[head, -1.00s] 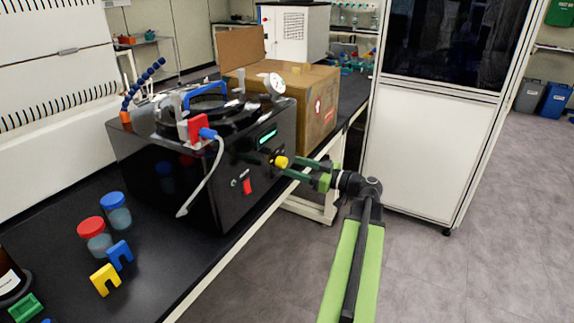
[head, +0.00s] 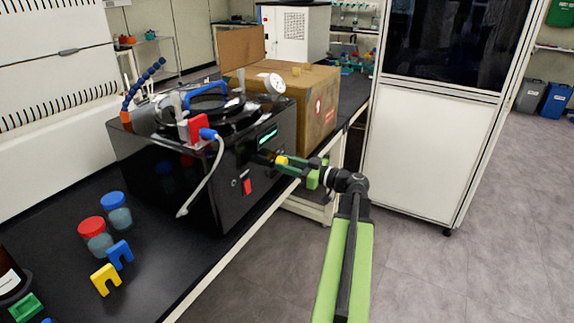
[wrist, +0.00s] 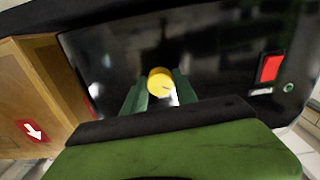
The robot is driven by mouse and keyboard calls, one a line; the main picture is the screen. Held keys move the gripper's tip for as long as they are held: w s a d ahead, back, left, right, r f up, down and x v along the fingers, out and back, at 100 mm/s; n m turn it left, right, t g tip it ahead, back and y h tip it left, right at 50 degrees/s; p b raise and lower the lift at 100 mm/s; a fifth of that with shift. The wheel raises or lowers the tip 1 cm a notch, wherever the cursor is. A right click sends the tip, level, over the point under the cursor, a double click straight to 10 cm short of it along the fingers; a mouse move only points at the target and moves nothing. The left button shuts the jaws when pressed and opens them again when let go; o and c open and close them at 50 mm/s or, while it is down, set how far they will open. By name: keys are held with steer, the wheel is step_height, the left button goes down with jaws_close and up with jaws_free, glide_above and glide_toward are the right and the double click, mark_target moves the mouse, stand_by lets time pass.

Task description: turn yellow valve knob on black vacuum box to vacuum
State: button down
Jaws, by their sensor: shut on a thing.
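The black vacuum box (head: 165,190) stands on the black bench. The yellow valve knob (head: 281,160) is on its right-facing front panel, below a lit green display (head: 267,136). My gripper (head: 279,163) reaches the panel from the right. In the wrist view its two green fingers (wrist: 158,92) stand on either side of the yellow knob (wrist: 160,80) and are shut on it. The knob's round face shows between the fingers. Any setting marks around it are too small or hidden to read.
A red switch (head: 247,186) sits on the same panel, left of the knob. An open cardboard box (head: 318,115) stands close behind. Jars and small coloured clips (head: 106,279) lie on the bench at left. A white cabinet (head: 430,150) stands to the right of my arm.

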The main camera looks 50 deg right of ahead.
steer(key=shift+m, duration=0.4)
steer(key=m, duration=1.7)
steer(key=shift+m, duration=0.3)
steer(key=m, duration=0.5)
steer(key=shift+a+m, duration=0.1)
steer(key=shift+m, duration=0.3)
steer(key=c, duration=1)
jaws_free()
steer(key=shift+o, duration=0.2)
